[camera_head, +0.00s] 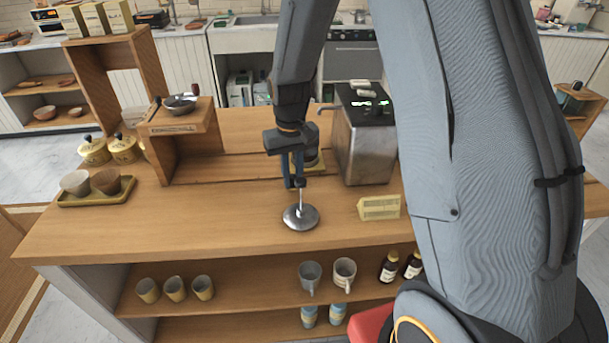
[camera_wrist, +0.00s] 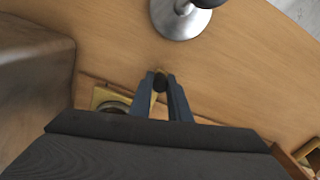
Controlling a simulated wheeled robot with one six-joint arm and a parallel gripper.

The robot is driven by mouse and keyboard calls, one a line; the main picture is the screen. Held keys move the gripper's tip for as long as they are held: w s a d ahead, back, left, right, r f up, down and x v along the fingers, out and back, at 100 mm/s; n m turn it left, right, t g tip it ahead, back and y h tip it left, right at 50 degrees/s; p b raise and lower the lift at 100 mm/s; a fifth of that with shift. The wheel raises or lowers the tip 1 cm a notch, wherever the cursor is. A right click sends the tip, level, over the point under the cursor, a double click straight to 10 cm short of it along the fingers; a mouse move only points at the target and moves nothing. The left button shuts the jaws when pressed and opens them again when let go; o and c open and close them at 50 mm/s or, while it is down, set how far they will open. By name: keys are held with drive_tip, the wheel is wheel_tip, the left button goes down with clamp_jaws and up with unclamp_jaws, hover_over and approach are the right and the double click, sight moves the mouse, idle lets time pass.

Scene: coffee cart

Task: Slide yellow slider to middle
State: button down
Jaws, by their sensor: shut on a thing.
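My gripper (camera_head: 298,181) is low over the wooden counter, fingers pointing down. In the wrist view its blue fingers (camera_wrist: 161,82) are close together around a small dark piece with a bit of yellow at its end (camera_wrist: 158,72). I cannot tell for sure whether this piece is the yellow slider; the fingers hide most of it. A yellow flat piece (camera_wrist: 100,95) with a dark round thing on it lies left of the fingers, and also shows behind my gripper in the head view (camera_head: 319,168).
A metal tamper (camera_head: 300,217) with a round base stands just in front of my gripper, also in the wrist view (camera_wrist: 178,24). A steel machine (camera_head: 369,150) stands right. A yellow sign (camera_head: 379,207), a wooden stand (camera_head: 184,124) and a cup tray (camera_head: 96,200) are around.

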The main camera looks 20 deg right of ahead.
drive_tip(key=w+a, duration=0.1)
drive_tip(key=a, duration=0.3)
drive_tip(key=w+a, duration=0.1)
drive_tip(key=a, duration=0.4)
drive_tip(key=w+a, duration=0.1)
drive_tip(key=a, duration=0.4)
drive_tip(key=shift+b, duration=0.3)
drive_tip(key=c, duration=1.7)
unclamp_jaws()
drive_tip(key=shift+o, duration=0.2)
drive_tip(key=shift+r, duration=0.1)
wheel_tip(320, 180, up, 8)
drive_tip(key=b, duration=0.2)
drive_tip(key=shift+s+d+f, duration=0.15)
drive_tip(key=shift+f, duration=0.05)
